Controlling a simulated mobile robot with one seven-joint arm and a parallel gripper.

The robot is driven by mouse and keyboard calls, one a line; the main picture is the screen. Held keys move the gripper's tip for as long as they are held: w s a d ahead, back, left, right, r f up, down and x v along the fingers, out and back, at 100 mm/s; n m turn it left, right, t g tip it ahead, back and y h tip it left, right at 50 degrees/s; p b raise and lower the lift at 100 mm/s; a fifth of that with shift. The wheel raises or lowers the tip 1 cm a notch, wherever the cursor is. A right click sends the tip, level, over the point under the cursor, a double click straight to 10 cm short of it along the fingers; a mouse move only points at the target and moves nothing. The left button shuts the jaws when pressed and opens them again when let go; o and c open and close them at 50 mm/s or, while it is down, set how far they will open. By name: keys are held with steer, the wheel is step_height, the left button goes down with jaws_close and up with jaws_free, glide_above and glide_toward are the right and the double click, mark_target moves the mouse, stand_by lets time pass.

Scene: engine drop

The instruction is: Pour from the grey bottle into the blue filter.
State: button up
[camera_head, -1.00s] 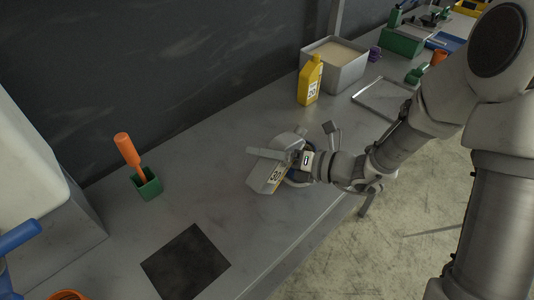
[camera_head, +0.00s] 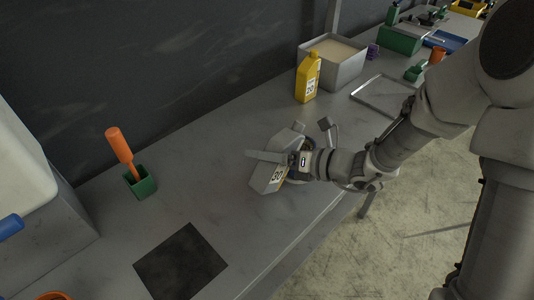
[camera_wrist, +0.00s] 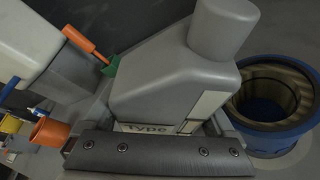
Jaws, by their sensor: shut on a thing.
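The grey bottle (camera_head: 277,169), with a white and yellow label, is in my gripper (camera_head: 296,146), tilted above the bench. In the wrist view, the bottle (camera_wrist: 165,82) fills the middle and its round grey neck end (camera_wrist: 223,28) points to the upper right. A finger of my gripper crosses the bottom of that view, against the bottle. The blue filter (camera_wrist: 285,143) is a round ring with a pleated inside, right of the bottle in the wrist view. The bottle overlaps its left edge there. In the head view my gripper and the bottle mostly hide the filter. No liquid shows.
A yellow bottle (camera_head: 307,79) and a grey bin (camera_head: 345,71) stand at the back. A flat metal tray (camera_head: 382,101) lies right of them. A green holder (camera_head: 141,186) with an orange-handled tool (camera_head: 119,145) stands left. A dark mat (camera_head: 181,262) lies in front.

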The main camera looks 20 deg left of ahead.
jaws_close()
step_height(320, 180, up, 7)
steer(key=p, duration=0.6)
stand_by(0.6)
steer(key=shift+f+n+t+h+b, duration=0.1)
steer(key=shift+n+t+h+b, duration=0.35)
steer(key=shift+n+b, duration=0.85)
steer(key=shift+n+t+h+b, duration=0.25)
steer(key=shift+n+t+b, duration=0.75)
steer(key=shift+b, duration=2.2)
steer(key=shift+w+b, duration=0.1)
steer(key=shift+b, duration=0.3)
